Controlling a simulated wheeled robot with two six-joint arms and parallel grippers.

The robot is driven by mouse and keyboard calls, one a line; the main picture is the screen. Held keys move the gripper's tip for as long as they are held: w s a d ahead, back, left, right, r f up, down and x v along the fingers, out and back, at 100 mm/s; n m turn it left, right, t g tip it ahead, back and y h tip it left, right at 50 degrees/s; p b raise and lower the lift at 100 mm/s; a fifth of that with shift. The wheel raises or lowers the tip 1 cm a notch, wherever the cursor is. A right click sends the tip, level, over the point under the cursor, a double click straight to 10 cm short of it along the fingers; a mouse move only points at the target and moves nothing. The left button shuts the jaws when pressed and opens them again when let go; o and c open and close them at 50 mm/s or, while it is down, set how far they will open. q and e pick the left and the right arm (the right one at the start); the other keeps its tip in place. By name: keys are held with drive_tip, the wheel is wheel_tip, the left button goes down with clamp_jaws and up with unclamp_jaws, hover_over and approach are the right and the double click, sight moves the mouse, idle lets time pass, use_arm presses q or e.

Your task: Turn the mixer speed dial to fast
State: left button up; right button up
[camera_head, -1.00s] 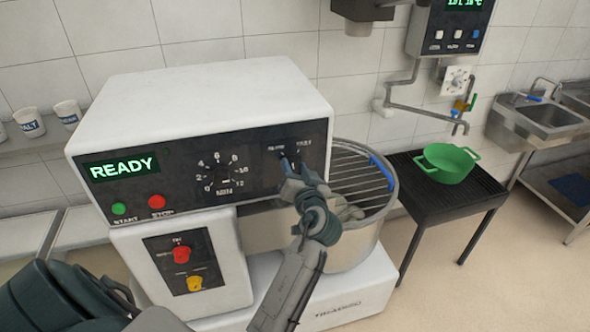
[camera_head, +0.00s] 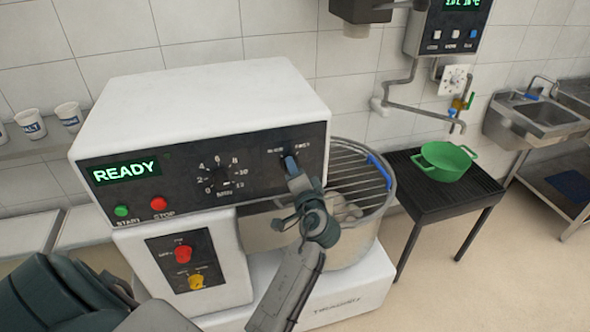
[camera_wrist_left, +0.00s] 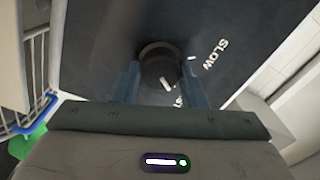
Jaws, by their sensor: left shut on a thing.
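The mixer (camera_head: 200,95) is a white machine with a black control panel (camera_head: 262,180) and a green READY display (camera_head: 124,171). The speed dial is at the panel's right end, mostly hidden by my left gripper (camera_head: 290,163) in the head view. In the left wrist view the speed dial (camera_wrist_left: 160,66) is a round black knob with a white mark near its lower edge. The left gripper's two blue-grey fingers are shut on it from both sides. The SLOW label shows right of the knob; another label below is partly covered, and the exact setting is unclear. My right gripper is out of view.
A numbered timer dial (camera_head: 217,180), green (camera_head: 121,211) and red (camera_head: 158,204) buttons share the panel. The mixer bowl (camera_head: 345,235) with its wire guard is close to my left arm. A green pot (camera_head: 444,162) stands on a black table at right.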

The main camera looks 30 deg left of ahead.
use_arm(q)
drive_tip(key=shift+m, duration=0.3)
drive_tip(key=o, duration=1)
